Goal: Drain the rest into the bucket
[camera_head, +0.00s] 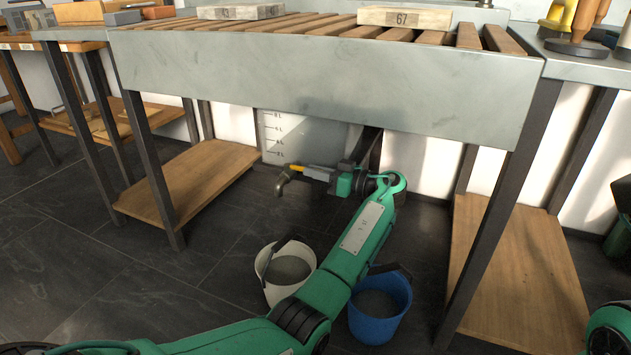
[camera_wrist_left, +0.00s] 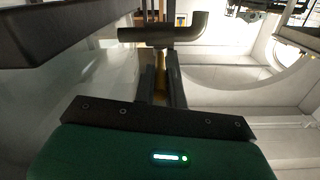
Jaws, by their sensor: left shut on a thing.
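A translucent tank (camera_head: 305,135) with level marks sits under the sink. Its brown tap spout (camera_head: 283,183) points down, and it also shows in the left wrist view (camera_wrist_left: 165,33). My left gripper (camera_head: 308,171) is shut on the yellow tap lever (camera_head: 291,167); the lever shows between the fingers in the wrist view (camera_wrist_left: 160,72). No stream shows below the spout. A white bucket (camera_head: 270,292) stands on the floor, below the spout in the picture, with grey liquid in it. A blue bucket (camera_head: 378,328) with grey liquid stands to its right, partly behind my left arm. My right gripper is out of view.
The metal sink (camera_head: 330,85) with wooden slats and numbered stones (camera_head: 404,17) spans above my arm. Its dark legs and low wooden shelves (camera_head: 190,182) flank the space on both sides. The dark tiled floor (camera_head: 120,285) at the left is clear.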

